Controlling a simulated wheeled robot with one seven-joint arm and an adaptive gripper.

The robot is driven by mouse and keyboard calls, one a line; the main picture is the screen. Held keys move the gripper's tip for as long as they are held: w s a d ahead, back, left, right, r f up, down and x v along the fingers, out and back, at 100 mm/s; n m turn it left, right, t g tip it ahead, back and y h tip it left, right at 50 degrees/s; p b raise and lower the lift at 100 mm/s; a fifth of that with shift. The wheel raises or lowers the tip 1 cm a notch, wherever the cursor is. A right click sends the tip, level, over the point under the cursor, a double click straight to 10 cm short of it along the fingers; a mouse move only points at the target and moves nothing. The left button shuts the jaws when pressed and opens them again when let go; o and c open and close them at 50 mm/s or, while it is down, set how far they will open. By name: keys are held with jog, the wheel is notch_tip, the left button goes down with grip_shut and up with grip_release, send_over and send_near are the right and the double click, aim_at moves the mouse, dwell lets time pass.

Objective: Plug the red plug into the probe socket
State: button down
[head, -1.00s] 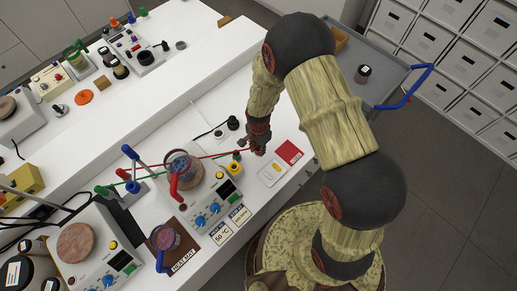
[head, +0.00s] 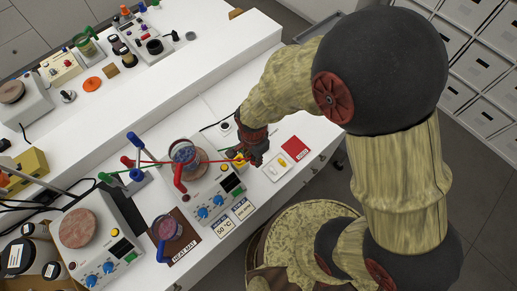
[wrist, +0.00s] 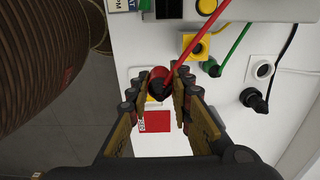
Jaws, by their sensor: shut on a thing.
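My gripper (wrist: 158,92) is shut on the red plug (wrist: 158,84), whose red cable (wrist: 213,45) runs up and to the right in the wrist view. In the head view my gripper (head: 252,154) is beside the yellow block (head: 240,163) at the corner of the hotplate (head: 210,195); the fingers hide the plug there.
A glass beaker (head: 184,154) stands on the hotplate, close to the red cable.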

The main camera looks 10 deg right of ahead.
jog(key=w+a+r+p, duration=0.2)
jog(key=w+a, duration=0.2)
jog(key=a, duration=0.1)
jog(key=shift+w+a, duration=0.2)
jog(key=shift+w, duration=0.05)
dwell(0.3)
jog(key=shift+f+b, duration=1.85)
jog(key=shift+f, duration=1)
jog(key=shift+f+b, duration=0.9)
jog(key=shift+f, duration=0.3)
jog(key=c, duration=1.5)
grip_release()
jog(key=shift+c, duration=0.2)
jog(key=shift+r, duration=0.1)
